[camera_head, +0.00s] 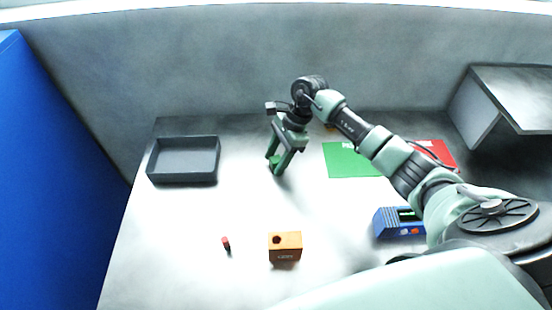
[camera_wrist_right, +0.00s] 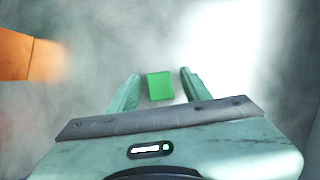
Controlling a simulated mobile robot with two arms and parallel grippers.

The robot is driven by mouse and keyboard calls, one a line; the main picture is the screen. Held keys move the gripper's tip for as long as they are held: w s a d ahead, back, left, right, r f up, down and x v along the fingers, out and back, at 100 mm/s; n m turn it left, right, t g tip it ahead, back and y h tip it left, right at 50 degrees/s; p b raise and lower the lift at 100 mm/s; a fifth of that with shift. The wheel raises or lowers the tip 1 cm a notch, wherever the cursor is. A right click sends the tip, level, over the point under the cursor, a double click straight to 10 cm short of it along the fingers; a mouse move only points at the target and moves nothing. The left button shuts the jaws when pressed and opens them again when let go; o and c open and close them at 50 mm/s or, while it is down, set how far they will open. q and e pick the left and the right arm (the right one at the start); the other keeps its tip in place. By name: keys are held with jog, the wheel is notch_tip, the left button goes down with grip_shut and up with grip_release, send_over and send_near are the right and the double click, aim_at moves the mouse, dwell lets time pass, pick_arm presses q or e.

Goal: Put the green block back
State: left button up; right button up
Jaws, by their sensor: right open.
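In the right wrist view a small green block (camera_wrist_right: 160,86) lies between the tips of my open right gripper (camera_wrist_right: 160,78), with a gap on either side. How far below the tips it is, I cannot tell. In the head view my right gripper (camera_head: 276,165) points down over the table, right of the grey tray; its fingers largely hide the block there. A green mat (camera_head: 350,160) lies to the right of the gripper, partly behind my right arm. My left gripper is not in view.
A grey tray (camera_head: 184,178) stands at the left. An orange box with a hole (camera_head: 291,242), a small red-topped piece (camera_head: 226,243) and a blue device (camera_head: 392,223) are nearer. A red mat (camera_head: 436,150) lies at the right. The front-left table is mostly clear.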

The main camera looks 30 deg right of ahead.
jog(key=shift+d+r, duration=0.2)
jog(key=shift+r, duration=0.2)
jog(key=b+v, duration=0.3)
jog(key=v, duration=0.8)
jog(key=shift+r, duration=0.2)
jog(key=shift+a+f, duration=0.1)
